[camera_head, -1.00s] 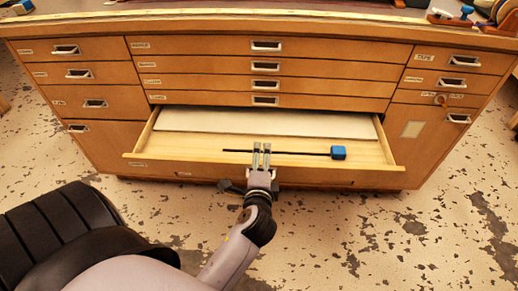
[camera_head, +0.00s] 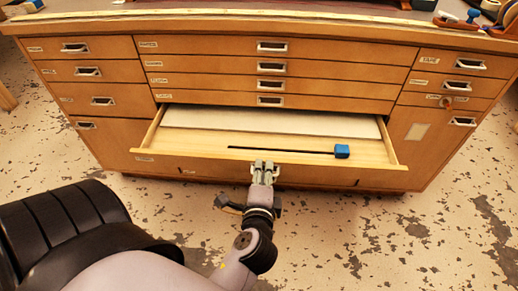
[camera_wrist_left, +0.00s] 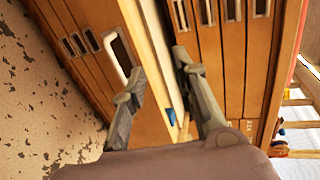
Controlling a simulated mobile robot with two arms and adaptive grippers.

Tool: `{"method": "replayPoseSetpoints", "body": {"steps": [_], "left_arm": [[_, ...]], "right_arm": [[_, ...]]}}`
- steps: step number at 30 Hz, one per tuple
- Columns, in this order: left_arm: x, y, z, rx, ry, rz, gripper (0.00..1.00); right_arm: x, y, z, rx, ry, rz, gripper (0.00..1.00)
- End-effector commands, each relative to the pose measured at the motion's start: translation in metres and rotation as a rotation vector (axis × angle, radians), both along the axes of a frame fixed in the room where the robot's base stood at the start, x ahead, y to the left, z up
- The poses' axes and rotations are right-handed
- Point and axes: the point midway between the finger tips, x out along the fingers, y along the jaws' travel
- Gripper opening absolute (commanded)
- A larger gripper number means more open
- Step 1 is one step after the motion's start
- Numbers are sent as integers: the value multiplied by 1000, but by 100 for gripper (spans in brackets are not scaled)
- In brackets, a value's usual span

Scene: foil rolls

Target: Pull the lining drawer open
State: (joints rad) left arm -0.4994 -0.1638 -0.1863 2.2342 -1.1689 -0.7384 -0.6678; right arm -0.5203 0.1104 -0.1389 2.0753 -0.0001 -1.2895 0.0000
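The wide bottom drawer (camera_head: 385,169) of the wooden cabinet stands pulled out, its inside showing. Its label is too small to read, so I cannot tell its name. Inside are a pale sheet (camera_head: 270,122) and a thin dark rod (camera_head: 285,151) with a blue block (camera_head: 342,151) at its right end. My left gripper (camera_head: 264,166) is at the middle of the drawer's front, covering part of it. In the left wrist view its two fingers (camera_wrist_left: 160,68) are apart, with nothing clearly held between them. Contact with the drawer front cannot be told. My right gripper is not in view.
Several shut wide drawers (camera_head: 210,66) lie above the open one. Narrower shut drawers stand at the left (camera_head: 82,72) and right (camera_head: 450,83). Tools (camera_head: 460,20) lie on the worktop at the back right. The speckled floor (camera_head: 400,240) in front is clear.

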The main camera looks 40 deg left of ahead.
Motion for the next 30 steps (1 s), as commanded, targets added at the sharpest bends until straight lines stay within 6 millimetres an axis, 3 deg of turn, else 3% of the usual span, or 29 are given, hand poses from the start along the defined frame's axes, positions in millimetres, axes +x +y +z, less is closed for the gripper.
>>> {"method": "replayPoseSetpoints", "body": {"steps": [1, 30], "left_arm": [[-12, -11, -10, -40, 27, 10, 27], [-68, -44, 4, -41, 26, 13, 27]], "right_arm": [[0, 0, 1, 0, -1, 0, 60], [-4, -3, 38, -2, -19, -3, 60]]}}
